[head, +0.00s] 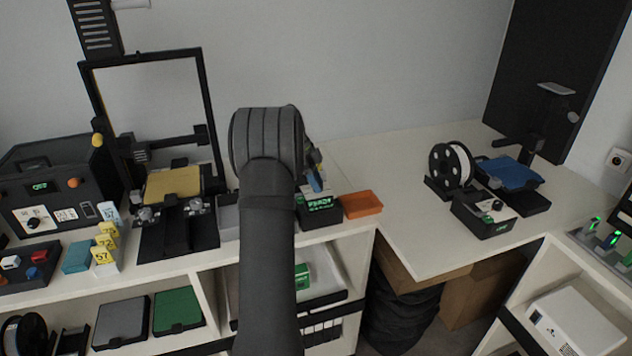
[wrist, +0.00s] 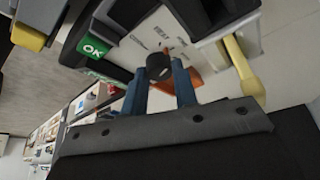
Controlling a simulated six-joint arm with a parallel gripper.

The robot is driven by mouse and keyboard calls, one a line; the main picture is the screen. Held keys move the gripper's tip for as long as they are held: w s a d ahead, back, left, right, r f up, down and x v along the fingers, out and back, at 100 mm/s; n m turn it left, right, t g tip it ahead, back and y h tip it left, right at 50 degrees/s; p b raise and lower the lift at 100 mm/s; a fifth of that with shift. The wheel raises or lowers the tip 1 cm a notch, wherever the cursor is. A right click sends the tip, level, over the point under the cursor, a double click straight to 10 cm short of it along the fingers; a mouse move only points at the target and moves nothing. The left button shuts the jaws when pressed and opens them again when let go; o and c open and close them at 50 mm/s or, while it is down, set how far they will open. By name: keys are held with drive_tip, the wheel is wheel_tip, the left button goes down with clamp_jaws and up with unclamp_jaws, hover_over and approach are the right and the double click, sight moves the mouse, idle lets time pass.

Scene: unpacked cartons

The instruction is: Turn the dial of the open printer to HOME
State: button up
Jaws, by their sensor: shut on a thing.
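My gripper (wrist: 161,74) has its two blue fingers on either side of a small black dial (wrist: 158,64) and is shut on it. A green OK display (wrist: 94,47) is beside the panel. In the head view, my gripper (head: 317,182) is over a dark control box (head: 323,217) with a green lit display; my arm hides the dial there. The open-frame printer (head: 206,90) with a yellow bed (head: 172,184) stands left of my arm. The dial's pointer direction cannot be made out.
An orange tray (head: 361,204) stands close right of the control box. Another printer with a blue bed (head: 510,172), a white spool (head: 452,165) and its own control box (head: 485,214) stands farther right. An enclosed black machine (head: 55,185) is at far left.

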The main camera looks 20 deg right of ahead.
drive_tip(key=shift+m, duration=0.5)
drive_tip(key=o, duration=1)
drive_tip(key=v, duration=1.7)
drive_tip(key=shift+w+d+r, duration=0.15)
drive_tip(key=shift+w+r, duration=0.1)
drive_tip(key=shift+w, duration=0.05)
